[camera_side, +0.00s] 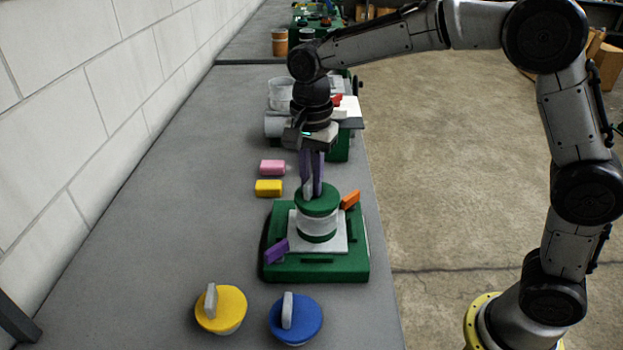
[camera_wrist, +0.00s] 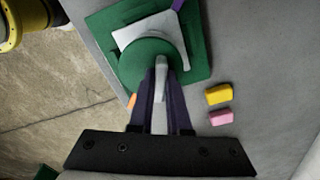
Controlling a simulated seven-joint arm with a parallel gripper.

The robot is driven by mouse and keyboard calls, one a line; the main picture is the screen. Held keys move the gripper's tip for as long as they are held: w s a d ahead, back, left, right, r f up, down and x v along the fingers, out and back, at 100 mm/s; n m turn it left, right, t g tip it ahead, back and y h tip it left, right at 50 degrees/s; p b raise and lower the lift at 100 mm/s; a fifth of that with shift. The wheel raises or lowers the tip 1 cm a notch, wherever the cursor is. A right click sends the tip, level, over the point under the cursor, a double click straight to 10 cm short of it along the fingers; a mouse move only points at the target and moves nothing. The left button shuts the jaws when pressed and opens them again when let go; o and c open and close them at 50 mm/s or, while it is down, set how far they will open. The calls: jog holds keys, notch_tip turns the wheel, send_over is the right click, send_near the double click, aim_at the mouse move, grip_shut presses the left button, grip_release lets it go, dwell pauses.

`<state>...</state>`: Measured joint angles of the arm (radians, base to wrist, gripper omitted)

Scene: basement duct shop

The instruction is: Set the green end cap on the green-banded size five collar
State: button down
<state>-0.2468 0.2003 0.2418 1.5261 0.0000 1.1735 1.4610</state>
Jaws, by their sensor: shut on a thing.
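The green end cap (camera_side: 318,203) is a round disc with an upright grey tab handle (camera_wrist: 161,64). My gripper (camera_side: 312,188) is shut on that tab with its purple fingers, and the fingertips also show in the wrist view (camera_wrist: 161,75). The cap is over the top of the white collar (camera_side: 316,224), which has a green band (camera_side: 316,237) at its foot. No clear gap shows between cap and collar, but I cannot tell whether the cap is fully seated. In the wrist view the green cap (camera_wrist: 140,62) hides the collar.
The collar stands on a pale plate (camera_side: 338,240) on a green base (camera_side: 318,270), with purple (camera_side: 277,251) and orange (camera_side: 350,199) pieces at its corners. Yellow (camera_side: 222,310) and blue (camera_side: 297,320) caps lie in front. Yellow (camera_side: 269,188) and pink (camera_side: 272,167) blocks lie behind left.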

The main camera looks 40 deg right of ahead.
jog(key=shift+f, duration=0.55)
jog(key=c, duration=1.2)
grip_release()
jog(key=shift+o, duration=0.2)
jog(key=shift+r, duration=5.45)
